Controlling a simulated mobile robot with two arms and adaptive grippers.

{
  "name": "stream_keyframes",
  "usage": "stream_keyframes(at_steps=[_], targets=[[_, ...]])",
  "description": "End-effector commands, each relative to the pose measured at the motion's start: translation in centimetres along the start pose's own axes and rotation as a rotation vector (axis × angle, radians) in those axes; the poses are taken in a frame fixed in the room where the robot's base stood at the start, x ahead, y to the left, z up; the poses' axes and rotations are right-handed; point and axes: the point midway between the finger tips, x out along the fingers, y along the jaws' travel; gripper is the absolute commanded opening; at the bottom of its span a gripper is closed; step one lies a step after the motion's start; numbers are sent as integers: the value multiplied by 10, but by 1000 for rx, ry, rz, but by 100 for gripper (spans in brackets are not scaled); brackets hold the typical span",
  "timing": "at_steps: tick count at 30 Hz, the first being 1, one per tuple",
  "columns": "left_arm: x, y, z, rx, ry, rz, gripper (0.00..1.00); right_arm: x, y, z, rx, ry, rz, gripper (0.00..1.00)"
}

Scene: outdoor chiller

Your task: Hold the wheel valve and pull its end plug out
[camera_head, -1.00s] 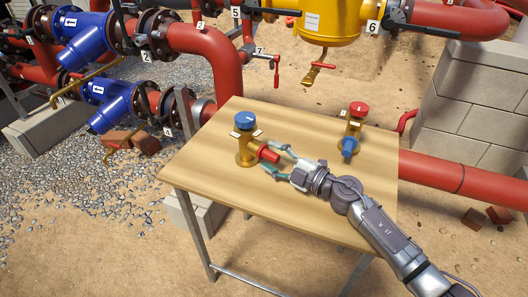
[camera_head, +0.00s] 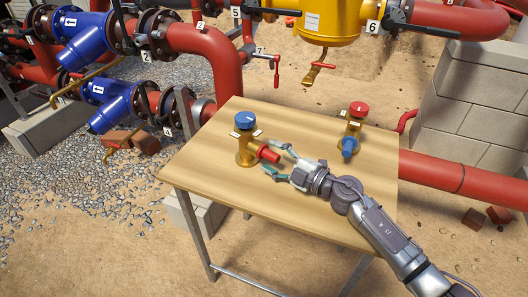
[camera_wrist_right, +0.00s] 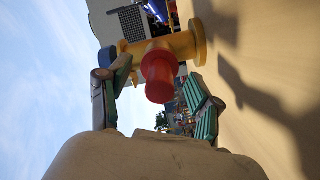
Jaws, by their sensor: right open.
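A brass valve (camera_head: 246,152) with a blue wheel (camera_head: 245,120) stands upright on the wooden table. Its red end plug (camera_head: 268,154) points toward my right gripper and is seated in the body. My right gripper (camera_head: 272,158) is open, its two fingers at either side of the red plug. The right wrist view shows the red plug (camera_wrist_right: 158,77) between the spread green-padded fingers, with the yellow valve body (camera_wrist_right: 185,46) behind it. I cannot tell whether a finger touches it. My left gripper is not in view.
A second brass valve (camera_head: 352,128) with a red wheel and a blue plug stands farther right on the table (camera_head: 205,185). Red pipes (camera_head: 205,45), blue fittings and a yellow vessel (camera_head: 335,20) lie beyond. The table's front is clear.

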Motion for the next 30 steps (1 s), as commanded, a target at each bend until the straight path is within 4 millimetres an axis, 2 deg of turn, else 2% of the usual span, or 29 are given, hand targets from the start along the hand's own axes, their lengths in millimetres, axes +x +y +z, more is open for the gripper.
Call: stream_keyframes(at_steps=[11,27,30], targets=[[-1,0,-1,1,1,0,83,-2,0,0,0,-1,0,80],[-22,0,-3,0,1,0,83,-62,0,0,1,-2,-1,80],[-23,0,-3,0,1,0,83,-68,1,0,0,0,0,80]])
